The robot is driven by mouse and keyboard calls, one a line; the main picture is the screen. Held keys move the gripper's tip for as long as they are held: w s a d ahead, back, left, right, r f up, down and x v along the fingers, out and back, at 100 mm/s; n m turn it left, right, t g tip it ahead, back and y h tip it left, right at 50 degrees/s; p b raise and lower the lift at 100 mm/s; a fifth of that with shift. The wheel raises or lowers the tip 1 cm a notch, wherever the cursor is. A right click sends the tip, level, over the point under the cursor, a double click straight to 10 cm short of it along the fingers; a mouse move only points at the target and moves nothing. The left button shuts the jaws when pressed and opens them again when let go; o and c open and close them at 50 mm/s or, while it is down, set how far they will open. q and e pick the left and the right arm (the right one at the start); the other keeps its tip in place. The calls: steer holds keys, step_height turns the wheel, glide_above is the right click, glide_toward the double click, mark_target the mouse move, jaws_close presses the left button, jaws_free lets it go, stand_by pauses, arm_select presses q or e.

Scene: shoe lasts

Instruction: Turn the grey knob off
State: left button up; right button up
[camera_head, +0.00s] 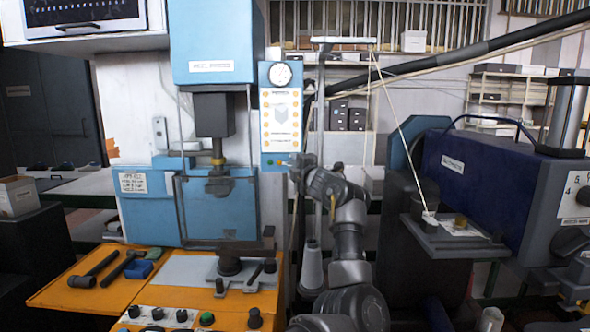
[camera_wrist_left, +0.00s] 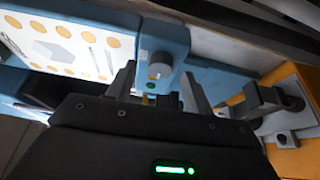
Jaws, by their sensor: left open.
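The grey knob (camera_wrist_left: 160,65) sits on the lower end of a blue control panel (camera_wrist_left: 174,40) in the left wrist view. A small green button or lamp (camera_wrist_left: 152,85) is just below it. In the head view the same panel (camera_head: 267,108) hangs beside the blue press, and I cannot clearly make out the knob there. My left gripper (camera_head: 294,166) is up at the panel's lower end. In the wrist view its two fingers (camera_wrist_left: 157,76) are apart, one on each side of the knob, with visible gaps. I cannot tell the knob's turn position. My right gripper is not in view.
The blue press (camera_head: 215,45) stands left of the panel. Below it is an orange bench (camera_head: 120,292) with hammers (camera_head: 95,270), a grey plate and buttons. A dark blue machine (camera_head: 475,170) stands to the right. A dark diagonal pipe (camera_head: 440,62) runs behind my arm.

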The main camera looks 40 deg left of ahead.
arm_select(q)
steer(key=b+v, duration=0.3)
steer(key=v, duration=0.6)
steer(key=shift+s+d, duration=0.2)
steer(key=shift+d, duration=0.15)
